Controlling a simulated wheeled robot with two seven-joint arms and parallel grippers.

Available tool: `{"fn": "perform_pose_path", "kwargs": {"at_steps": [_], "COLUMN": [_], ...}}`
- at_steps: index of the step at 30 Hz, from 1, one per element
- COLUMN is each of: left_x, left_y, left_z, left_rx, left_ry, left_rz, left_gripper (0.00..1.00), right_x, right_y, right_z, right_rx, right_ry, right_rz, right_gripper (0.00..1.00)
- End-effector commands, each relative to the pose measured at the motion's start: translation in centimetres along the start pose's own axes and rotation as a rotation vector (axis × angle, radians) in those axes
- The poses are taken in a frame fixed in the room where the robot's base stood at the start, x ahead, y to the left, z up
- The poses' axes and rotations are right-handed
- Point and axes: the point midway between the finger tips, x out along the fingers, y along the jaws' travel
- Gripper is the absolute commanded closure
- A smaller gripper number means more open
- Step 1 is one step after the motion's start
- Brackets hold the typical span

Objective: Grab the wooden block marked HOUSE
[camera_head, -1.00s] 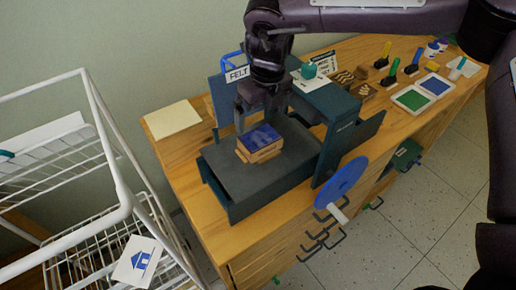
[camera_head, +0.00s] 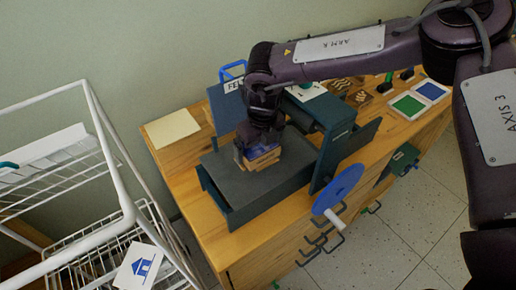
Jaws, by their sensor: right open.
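A wooden block (camera_head: 264,163) with a blue top face sits on the dark grey bed (camera_head: 232,179) of a press. I cannot read the word HOUSE on it. My right gripper (camera_head: 259,150) is open, pointing down, with its fingers low around or right beside this block. The gripper covers part of the block's top, and I cannot tell whether the fingers touch it. Other wooden blocks (camera_head: 362,97) with carved tops lie farther back on the cabinet. My left gripper is not in view.
The press frame (camera_head: 328,112) and its blue handwheel (camera_head: 338,188) stand right of the block. A blue panel (camera_head: 226,108) with a FELT label stands behind. A white wire rack (camera_head: 128,205) holding a blue-house card (camera_head: 139,265) stands left. Green and blue ink pads (camera_head: 408,106) lie back right.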

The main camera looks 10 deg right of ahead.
Motion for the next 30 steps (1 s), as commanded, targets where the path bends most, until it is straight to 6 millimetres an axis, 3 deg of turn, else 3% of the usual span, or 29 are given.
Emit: {"fn": "perform_pose_path", "kwargs": {"at_steps": [1,9,20,26,30], "left_x": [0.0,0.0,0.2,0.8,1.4], "left_y": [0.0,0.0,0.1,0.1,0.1], "left_z": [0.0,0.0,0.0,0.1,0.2], "left_rx": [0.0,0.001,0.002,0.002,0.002], "left_ry": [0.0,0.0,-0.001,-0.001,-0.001], "left_rz": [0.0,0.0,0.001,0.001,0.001], "left_gripper": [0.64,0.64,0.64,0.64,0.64], "right_x": [0.0,-0.1,-0.7,-3.2,-6.2], "right_y": [0.0,0.0,0.0,0.0,0.0], "right_z": [0.0,0.0,0.1,0.5,0.9], "right_rx": [0.0,0.0,0.0,0.001,0.0], "right_ry": [0.0,-0.001,-0.002,-0.005,-0.006], "right_rz": [0.0,0.0,0.0,0.001,0.0], "right_gripper": [0.04,0.36,0.37,0.37,0.37]}}
